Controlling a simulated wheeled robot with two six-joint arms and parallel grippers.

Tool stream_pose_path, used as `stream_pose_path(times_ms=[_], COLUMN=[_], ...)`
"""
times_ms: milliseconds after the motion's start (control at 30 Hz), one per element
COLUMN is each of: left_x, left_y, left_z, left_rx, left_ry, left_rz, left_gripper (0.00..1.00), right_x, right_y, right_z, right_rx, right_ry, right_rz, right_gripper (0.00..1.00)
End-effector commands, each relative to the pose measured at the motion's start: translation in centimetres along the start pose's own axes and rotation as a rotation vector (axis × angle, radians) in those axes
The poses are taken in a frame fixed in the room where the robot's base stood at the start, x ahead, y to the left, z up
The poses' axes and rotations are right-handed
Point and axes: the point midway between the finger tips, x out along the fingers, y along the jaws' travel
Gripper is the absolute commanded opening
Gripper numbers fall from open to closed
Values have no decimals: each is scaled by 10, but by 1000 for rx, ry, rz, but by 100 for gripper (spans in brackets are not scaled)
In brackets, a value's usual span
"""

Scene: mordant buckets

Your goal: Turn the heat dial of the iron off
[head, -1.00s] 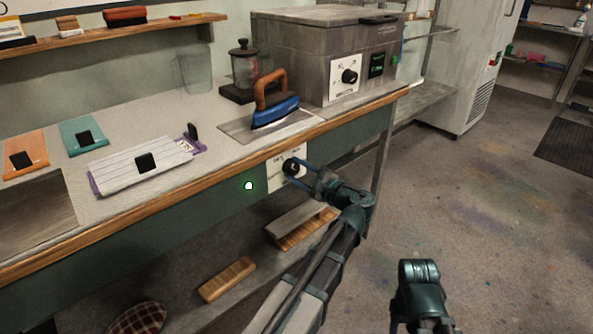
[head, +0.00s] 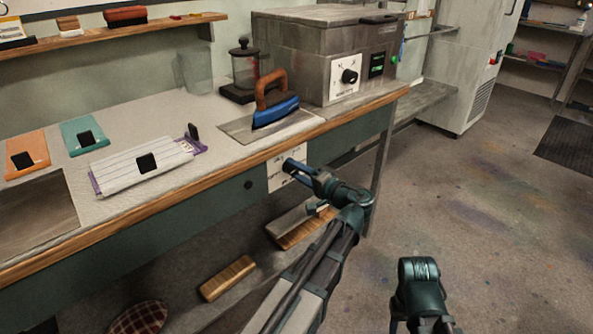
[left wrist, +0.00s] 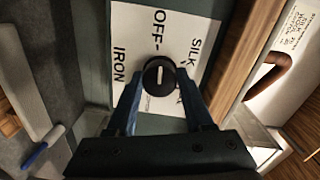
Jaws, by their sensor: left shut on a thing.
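The heat dial is a round black knob with a white mark, clear in the left wrist view (left wrist: 158,76). It sits on a white label plate (left wrist: 140,30) reading IRON, OFF and SILK; the plate also shows on the bench's front in the head view (head: 281,178). The blue iron with an orange-brown handle (head: 275,108) stands on a plate on the bench. My right gripper is out of view.
A grey vat with its own black knob (head: 349,76) stands behind the iron. The bench's wooden edge (head: 230,167) runs just above the dial. Wooden blocks (head: 228,278) lie on the shelf below. Open floor lies to the right.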

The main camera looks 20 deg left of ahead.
Motion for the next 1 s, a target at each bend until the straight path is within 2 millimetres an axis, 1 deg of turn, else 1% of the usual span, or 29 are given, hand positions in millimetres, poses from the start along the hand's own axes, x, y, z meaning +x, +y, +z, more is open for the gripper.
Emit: stream_pose_path(times_ms=[200,400,933,967,1000], left_x=[-1,-1,0,0,0], left_y=[1,2,2,2,2], left_z=[2,2,2,2,2], left_rx=[-109,-162,-182,-182,-182], left_ry=[0,1,2,2,2], left_rz=[8,10,11,11,11], left_gripper=[0,0,0,55,63], right_x=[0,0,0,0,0], right_y=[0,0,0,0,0], right_z=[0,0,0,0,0], right_rx=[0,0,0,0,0], right_ry=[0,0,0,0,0], right_rz=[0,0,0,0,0], right_gripper=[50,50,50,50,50])
